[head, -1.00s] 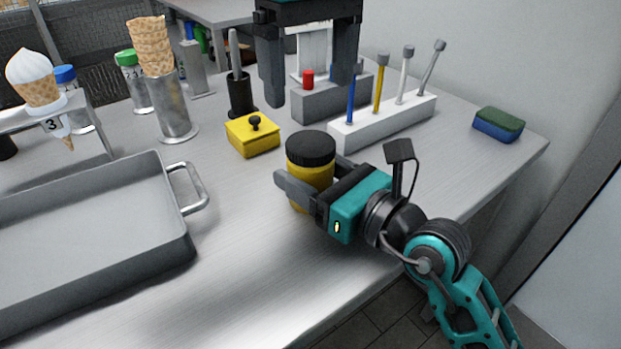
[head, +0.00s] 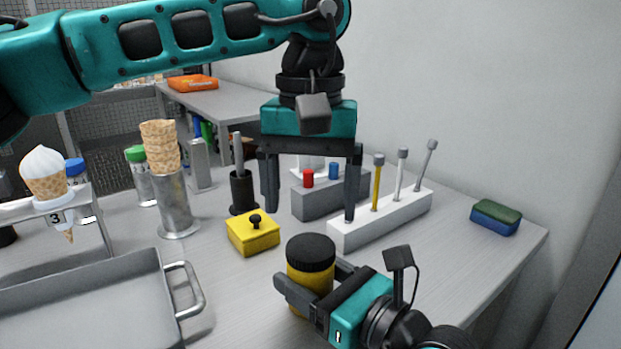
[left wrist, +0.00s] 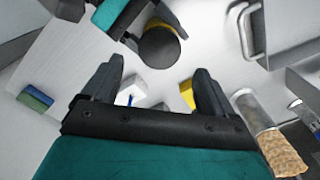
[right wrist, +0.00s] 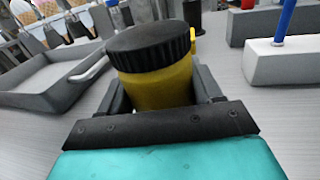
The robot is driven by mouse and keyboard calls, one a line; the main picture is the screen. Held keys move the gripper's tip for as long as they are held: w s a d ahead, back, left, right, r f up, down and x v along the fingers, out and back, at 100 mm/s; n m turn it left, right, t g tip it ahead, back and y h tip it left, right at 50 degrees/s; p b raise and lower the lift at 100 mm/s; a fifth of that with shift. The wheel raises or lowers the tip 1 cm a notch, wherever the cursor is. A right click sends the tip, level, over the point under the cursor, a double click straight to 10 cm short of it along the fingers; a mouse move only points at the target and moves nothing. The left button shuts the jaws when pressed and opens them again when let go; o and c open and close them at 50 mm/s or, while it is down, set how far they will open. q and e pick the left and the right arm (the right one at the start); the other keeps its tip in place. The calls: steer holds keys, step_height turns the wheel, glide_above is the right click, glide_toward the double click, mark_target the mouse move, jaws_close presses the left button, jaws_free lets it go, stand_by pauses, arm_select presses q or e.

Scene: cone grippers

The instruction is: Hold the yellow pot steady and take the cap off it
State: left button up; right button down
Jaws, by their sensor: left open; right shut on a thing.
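The yellow pot (head: 308,277) stands upright on the metal table with its black ribbed cap (head: 311,251) on top. My right gripper (head: 307,285) is shut around the pot's body, below the cap. The right wrist view shows the pot (right wrist: 161,88) between both fingers and the cap (right wrist: 150,44) seated on it. My left gripper (head: 312,205) is open and empty, pointing down above and behind the pot. In the left wrist view the cap (left wrist: 159,46) lies ahead of the open left fingers (left wrist: 160,80), apart from them.
A yellow box with a black knob (head: 253,234) sits left of the pot. A white rack (head: 381,221) with upright tools and a grey block (head: 323,200) stand behind. A metal tray (head: 90,285) is at left, a sponge (head: 496,217) at right.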

mark_target(310, 246)
arm_select(q)
steer(key=shift+f, duration=3.1)
